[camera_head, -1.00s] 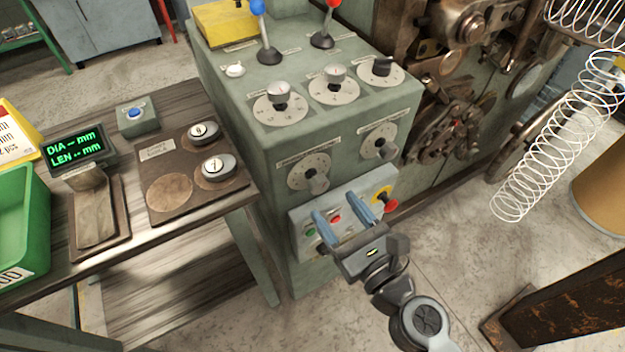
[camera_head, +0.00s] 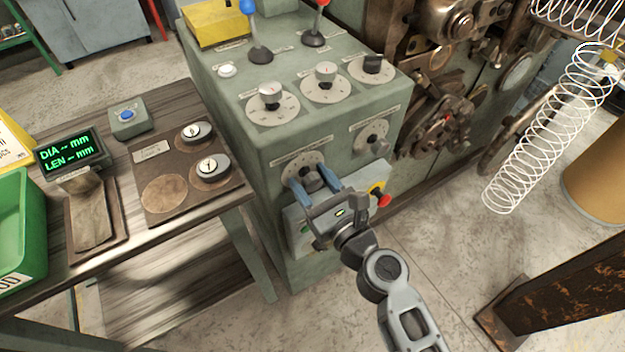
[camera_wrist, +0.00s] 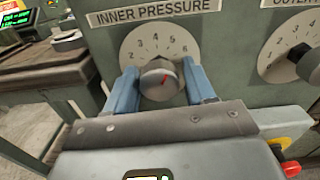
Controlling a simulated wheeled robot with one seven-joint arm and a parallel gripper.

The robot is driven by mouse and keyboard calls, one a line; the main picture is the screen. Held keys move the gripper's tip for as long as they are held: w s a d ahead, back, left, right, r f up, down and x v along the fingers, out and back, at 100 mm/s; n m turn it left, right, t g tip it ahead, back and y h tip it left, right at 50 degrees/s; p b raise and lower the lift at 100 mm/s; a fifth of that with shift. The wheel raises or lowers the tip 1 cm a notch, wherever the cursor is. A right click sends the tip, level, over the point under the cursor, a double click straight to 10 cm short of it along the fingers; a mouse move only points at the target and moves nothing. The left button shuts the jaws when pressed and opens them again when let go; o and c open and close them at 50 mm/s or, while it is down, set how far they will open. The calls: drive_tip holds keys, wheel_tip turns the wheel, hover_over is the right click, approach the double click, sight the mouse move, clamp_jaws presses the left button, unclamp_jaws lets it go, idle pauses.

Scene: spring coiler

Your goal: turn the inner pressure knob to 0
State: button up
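The inner pressure knob (camera_wrist: 160,80) is a grey round knob with a red pointer mark, on a pale dial with numbers, under the label "INNER PRESSURE" (camera_wrist: 155,12) in the wrist view. In the head view its dial (camera_head: 297,166) is on the front of the green-grey machine, partly hidden by my gripper. My gripper (camera_head: 312,181) has its blue fingers on either side of the knob; they also show in the wrist view (camera_wrist: 160,92). The fingers look apart, with the knob between them. Contact with the knob is unclear. The 0 mark is not readable.
The outer pressure dial (camera_wrist: 295,52) is to the right. A button box (camera_head: 364,203) with a red emergency button (camera_head: 384,200) sticks out below the knobs. Three dials are on the sloped top. A bench (camera_head: 225,195) stands at the left.

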drive_tip(key=c, duration=0.8)
drive_tip(key=shift+n, duration=0.4)
